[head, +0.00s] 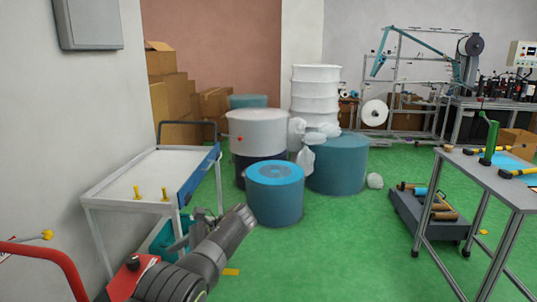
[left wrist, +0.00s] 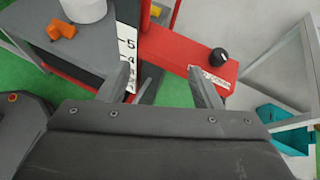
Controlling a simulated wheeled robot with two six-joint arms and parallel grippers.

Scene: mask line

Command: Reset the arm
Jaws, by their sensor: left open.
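My left arm (head: 205,258) comes into the head view from the bottom left, dark grey, with its end up near the white cart. Beyond the fingers is a red panel (left wrist: 185,60) with a black knob (left wrist: 217,57) and a white label. No right arm or gripper shows in either view.
A white cart (head: 150,178) stands at left, with a red frame (head: 45,250) in front. Blue drums (head: 275,195) and white drums stand mid-floor. A grey table (head: 485,178) is at right. A teal bin (left wrist: 285,130) lies at right in the wrist view.

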